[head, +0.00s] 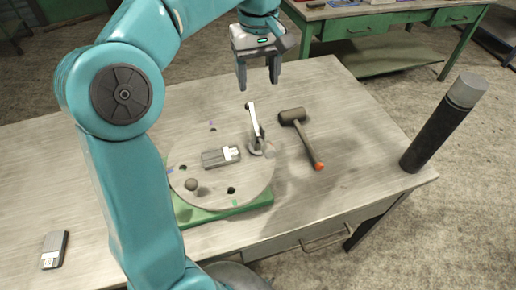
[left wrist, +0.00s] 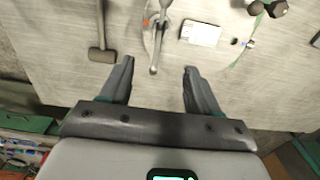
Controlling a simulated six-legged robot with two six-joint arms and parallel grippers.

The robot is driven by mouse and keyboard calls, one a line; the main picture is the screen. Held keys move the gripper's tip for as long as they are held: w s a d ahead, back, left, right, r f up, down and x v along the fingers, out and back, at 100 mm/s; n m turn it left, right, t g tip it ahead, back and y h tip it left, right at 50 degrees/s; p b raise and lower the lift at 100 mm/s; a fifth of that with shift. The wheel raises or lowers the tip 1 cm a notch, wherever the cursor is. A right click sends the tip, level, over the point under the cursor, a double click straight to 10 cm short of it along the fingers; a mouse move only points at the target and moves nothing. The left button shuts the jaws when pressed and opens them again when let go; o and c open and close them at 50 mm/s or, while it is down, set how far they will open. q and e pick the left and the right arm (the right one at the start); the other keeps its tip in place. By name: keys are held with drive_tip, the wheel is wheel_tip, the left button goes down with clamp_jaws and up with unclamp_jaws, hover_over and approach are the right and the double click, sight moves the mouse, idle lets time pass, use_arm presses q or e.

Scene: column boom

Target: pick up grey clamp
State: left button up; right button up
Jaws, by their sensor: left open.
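A grey clamp (head: 256,130) with an upright pale lever stands at the right edge of a round grey disc (head: 215,185) on the table. It also shows in the left wrist view (left wrist: 157,40), just beyond and between my fingertips. My left gripper (head: 258,85) is open and empty, above and behind the clamp in the head view. In the left wrist view its two fingers (left wrist: 159,66) are spread apart, with nothing held between them. My right gripper is in neither view.
A grey block with a white end (head: 220,156) and a round knob (head: 191,184) sit on the disc, over a green base (head: 220,210). A mallet (head: 302,137) lies right of the clamp. A dark cylinder (head: 442,125) stands at the table's right edge. A small device (head: 54,250) lies front left.

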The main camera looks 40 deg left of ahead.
use_arm(q)
wheel_tip(320, 180, down, 2)
drive_tip(key=b, duration=0.1)
approach(258, 127)
drive_tip(key=f, duration=0.5)
drive_tip(key=shift+s+d+f, duration=0.15)
drive_tip(key=shift+s, duration=0.05)
wheel_tip(258, 127, down, 6)
drive_tip(key=shift+w+r, duration=0.1)
drive_tip(key=shift+r, duration=0.15)
drive_tip(key=c, duration=1.1)
